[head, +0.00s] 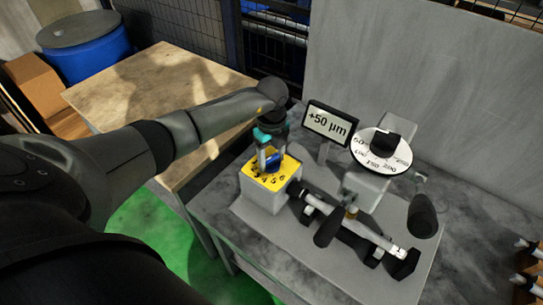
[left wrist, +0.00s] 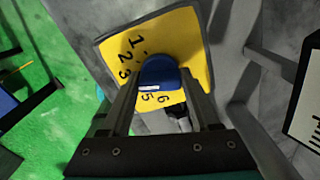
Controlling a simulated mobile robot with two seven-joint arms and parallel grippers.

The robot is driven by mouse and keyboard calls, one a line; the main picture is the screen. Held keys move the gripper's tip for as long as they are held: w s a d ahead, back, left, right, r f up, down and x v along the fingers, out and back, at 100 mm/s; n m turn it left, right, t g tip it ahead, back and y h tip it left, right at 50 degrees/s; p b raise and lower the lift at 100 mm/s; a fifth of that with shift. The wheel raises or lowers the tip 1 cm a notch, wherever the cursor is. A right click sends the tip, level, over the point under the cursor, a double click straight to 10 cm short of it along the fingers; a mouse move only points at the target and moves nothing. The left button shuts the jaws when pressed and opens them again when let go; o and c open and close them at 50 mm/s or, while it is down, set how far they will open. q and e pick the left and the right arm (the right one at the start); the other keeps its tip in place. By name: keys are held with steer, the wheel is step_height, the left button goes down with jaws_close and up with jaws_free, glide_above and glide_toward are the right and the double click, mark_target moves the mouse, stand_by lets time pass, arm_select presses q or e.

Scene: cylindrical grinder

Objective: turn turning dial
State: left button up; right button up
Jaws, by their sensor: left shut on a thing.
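The turning dial is a blue knob (left wrist: 158,72) with a white mark, on a yellow plate (left wrist: 108,49) with black numbers. In the left wrist view the white mark lies near the 5 and 6. In the head view the yellow plate (head: 257,176) tops a white block (head: 260,198) at the left of the grinder. My left gripper (head: 269,160) reaches down from above and is shut on the blue knob. Its fingers hide the knob's sides. My right gripper is not in view.
Right of the dial are a "+50 µm" sign (head: 330,123), a round white scale with a black knob (head: 382,150) and the grinder's shaft (head: 352,222). A wooden table (head: 150,90) stands behind left. A grey panel (head: 440,85) closes the back.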

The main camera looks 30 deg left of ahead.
mark_target(271, 158)
arm_select(q)
steer(key=shift+w, duration=0.1)
stand_by(0.3)
steer(key=o, duration=1.3)
step_height(271, 158, up, 15)
steer(key=shift+r, duration=0.15)
